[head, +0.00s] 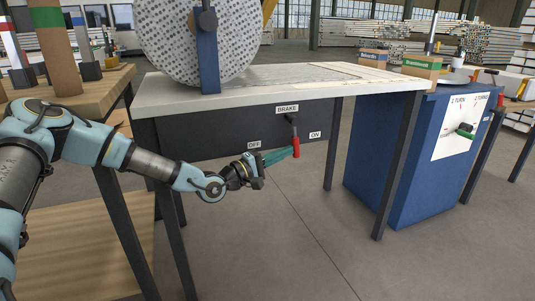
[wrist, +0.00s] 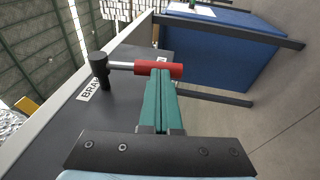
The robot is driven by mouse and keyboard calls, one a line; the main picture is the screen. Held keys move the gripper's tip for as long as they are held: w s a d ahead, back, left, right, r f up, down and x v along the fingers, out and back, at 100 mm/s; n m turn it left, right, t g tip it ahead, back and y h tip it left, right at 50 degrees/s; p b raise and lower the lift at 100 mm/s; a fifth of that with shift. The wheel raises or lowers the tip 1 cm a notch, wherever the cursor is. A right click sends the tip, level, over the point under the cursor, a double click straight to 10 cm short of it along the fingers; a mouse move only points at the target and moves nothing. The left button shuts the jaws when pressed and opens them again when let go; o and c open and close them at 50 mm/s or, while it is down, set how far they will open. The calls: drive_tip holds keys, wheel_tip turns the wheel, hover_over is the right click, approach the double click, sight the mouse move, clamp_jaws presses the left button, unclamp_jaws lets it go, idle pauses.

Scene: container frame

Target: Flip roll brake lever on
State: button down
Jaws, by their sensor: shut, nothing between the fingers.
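The brake lever has a red handle (head: 296,147) and hangs from a dark pivot (head: 291,118) under the BRAKE label (head: 287,109). It points down, with its handle between the OFF label (head: 254,145) and the ON label (head: 315,135). My gripper (head: 289,152) has green fingers, shut with nothing between them. In the head view the fingertips are at the left, OFF side of the handle. In the wrist view the fingertips (wrist: 158,76) overlap the middle of the red handle (wrist: 173,70). They look very close to it; I cannot tell whether they touch.
The dark panel (head: 215,130) is under a table top (head: 180,92) that carries a large speckled roll (head: 170,40). A blue cabinet (head: 375,165) with a dial plate stands to the right. A wooden table (head: 75,90) is at left. Open floor lies in front.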

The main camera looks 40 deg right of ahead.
sight(297, 151)
drive_tip(key=shift+s+d+f+n+h+b, duration=0.2)
drive_tip(key=shift+d+h+b, duration=0.4)
drive_tip(key=shift+b, duration=0.55)
drive_tip(key=shift+s+d+r+n+h+b, duration=0.1)
drive_tip(key=shift+s+d+h+b, duration=0.15)
drive_tip(key=shift+d+h+b, duration=0.6)
drive_tip(key=shift+s+d+f+n+h+b, duration=0.1)
drive_tip(key=shift+s+d+h+b, duration=0.2)
drive_tip(key=shift+b, duration=1.1)
drive_tip(key=shift+d+r, duration=0.15)
